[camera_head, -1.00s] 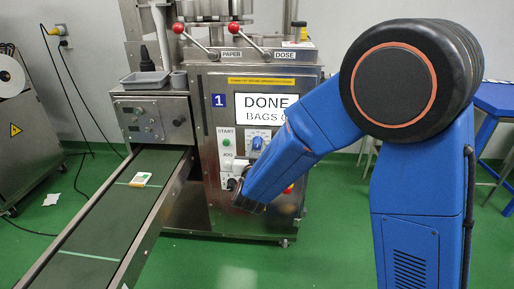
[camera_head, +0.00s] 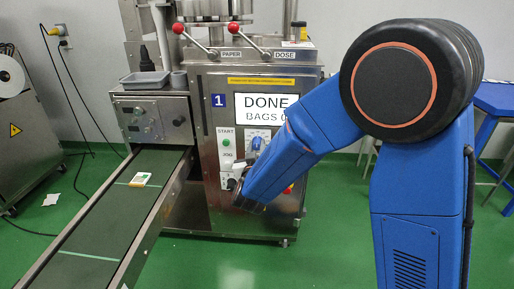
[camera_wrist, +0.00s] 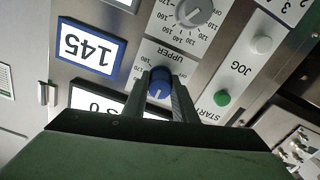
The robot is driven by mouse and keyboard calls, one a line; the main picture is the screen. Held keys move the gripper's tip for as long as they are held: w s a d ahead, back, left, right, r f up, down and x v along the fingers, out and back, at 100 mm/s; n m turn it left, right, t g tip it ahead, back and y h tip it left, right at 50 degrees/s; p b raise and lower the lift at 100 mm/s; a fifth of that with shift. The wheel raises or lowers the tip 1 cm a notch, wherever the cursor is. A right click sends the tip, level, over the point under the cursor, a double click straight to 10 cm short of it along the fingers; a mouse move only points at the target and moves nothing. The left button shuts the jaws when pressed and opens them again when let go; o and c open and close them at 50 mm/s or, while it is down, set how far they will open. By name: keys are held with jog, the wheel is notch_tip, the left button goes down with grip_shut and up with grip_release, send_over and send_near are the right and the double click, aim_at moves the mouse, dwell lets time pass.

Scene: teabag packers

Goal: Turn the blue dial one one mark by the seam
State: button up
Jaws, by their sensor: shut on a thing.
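The blue dial (camera_wrist: 160,83) is on the machine's panel, under a label reading UPPER, seen upside down in the wrist view. A white pointer line shows on its face. My gripper (camera_wrist: 162,88) has one finger on each side of the dial and is shut on it. In the head view the blue dial (camera_head: 258,143) shows partly, just past my forearm. My gripper itself is hidden behind my arm there.
A grey dial (camera_wrist: 192,12) sits beside the blue one. The green START button (camera_wrist: 222,98) and white JOG button (camera_wrist: 262,45) are close by. A display (camera_wrist: 90,46) reads 145.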

jog(key=o, duration=1)
jog(key=shift+o, duration=0.2)
jog(key=s, duration=1.7)
jog(key=shift+s+a, duration=0.2)
jog(key=shift+a, duration=0.15)
